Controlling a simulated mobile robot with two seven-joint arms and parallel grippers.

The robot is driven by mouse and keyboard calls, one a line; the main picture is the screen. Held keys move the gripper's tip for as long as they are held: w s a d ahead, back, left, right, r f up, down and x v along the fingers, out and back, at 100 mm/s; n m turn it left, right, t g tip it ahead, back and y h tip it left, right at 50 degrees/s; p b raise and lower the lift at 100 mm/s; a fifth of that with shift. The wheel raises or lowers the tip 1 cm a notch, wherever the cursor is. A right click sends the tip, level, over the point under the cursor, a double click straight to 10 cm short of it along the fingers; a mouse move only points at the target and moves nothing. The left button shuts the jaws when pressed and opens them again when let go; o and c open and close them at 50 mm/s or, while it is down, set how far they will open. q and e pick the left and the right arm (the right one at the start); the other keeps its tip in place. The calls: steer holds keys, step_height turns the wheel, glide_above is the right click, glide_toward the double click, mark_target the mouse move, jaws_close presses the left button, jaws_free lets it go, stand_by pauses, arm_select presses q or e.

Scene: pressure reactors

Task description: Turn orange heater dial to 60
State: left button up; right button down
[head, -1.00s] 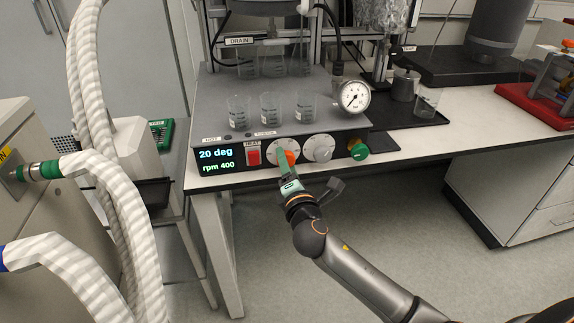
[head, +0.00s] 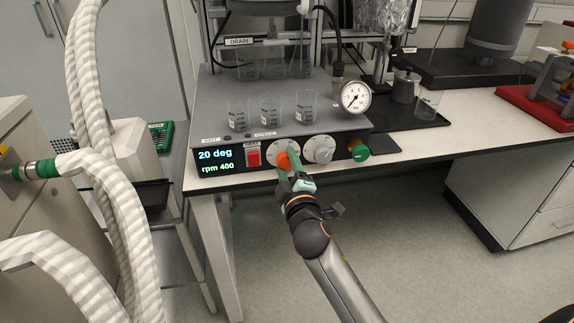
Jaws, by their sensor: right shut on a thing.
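The orange heater dial (head: 283,160) sits on a white round scale on the front panel of the grey reactor base. My right gripper (head: 288,165) is at the dial from the front, its green fingers shut on it and hiding part of it. The display (head: 216,160) left of the dial reads 20 deg and rpm 400. A red switch (head: 253,157) is between the display and the dial. My left gripper is not in view.
A grey-white knob (head: 319,149) and a green knob (head: 359,152) are to the right. Three beakers (head: 271,110) stand on the base, with a pressure gauge (head: 355,97) beside them. White ribbed hoses (head: 112,180) hang at left. Floor in front is clear.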

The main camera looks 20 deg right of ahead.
steer(key=shift+m, duration=1.2)
steer(key=shift+c, duration=1.3)
jaws_free()
steer(key=shift+s, duration=0.1)
